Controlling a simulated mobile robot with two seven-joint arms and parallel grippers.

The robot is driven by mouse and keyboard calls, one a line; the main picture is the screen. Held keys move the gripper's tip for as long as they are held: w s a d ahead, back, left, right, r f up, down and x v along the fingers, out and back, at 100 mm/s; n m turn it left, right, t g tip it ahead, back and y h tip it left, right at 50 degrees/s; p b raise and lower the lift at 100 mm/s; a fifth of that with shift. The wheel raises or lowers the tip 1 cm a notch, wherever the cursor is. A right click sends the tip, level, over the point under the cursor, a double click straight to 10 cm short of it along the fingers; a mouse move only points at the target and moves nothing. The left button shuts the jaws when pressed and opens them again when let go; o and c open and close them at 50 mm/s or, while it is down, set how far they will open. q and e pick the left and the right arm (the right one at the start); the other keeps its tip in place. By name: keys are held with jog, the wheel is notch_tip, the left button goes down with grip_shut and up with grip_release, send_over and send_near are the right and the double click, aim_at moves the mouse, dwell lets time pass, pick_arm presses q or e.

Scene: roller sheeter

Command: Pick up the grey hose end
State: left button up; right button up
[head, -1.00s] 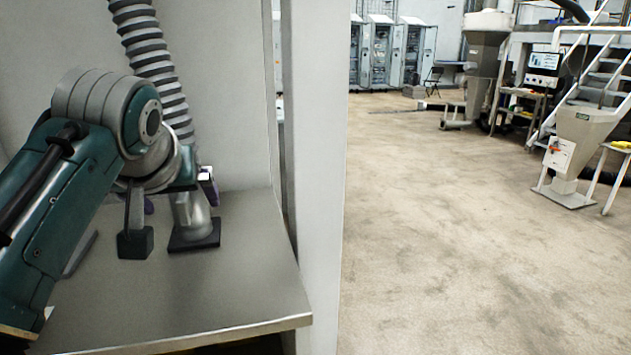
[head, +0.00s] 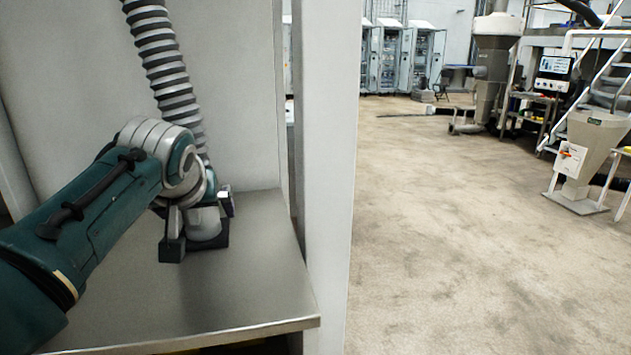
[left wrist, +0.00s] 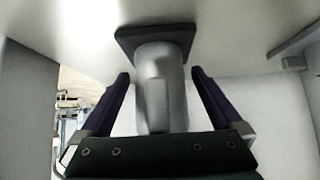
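The grey hose end (head: 205,224) stands upright on its dark square foot on the metal table at the left, partly hidden by my left wrist. A ribbed grey hose (head: 172,75) rises above it. In the left wrist view the hose end (left wrist: 160,88) lies between the two dark purple fingers of my left gripper (left wrist: 161,76), its dark foot (left wrist: 157,38) at the top. The fingers are apart, with a visible gap on each side of the hose end. My right gripper is not in view.
The metal table (head: 225,290) is otherwise bare in front. Pale panels stand behind it, and a pale post (head: 326,200) stands at its right edge. Open floor (head: 450,240) lies to the right, with hoppers (head: 590,140), stairs and cabinets (head: 405,55) beyond.

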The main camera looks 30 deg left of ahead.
pick_arm(q)
grip_shut()
dwell(0.6)
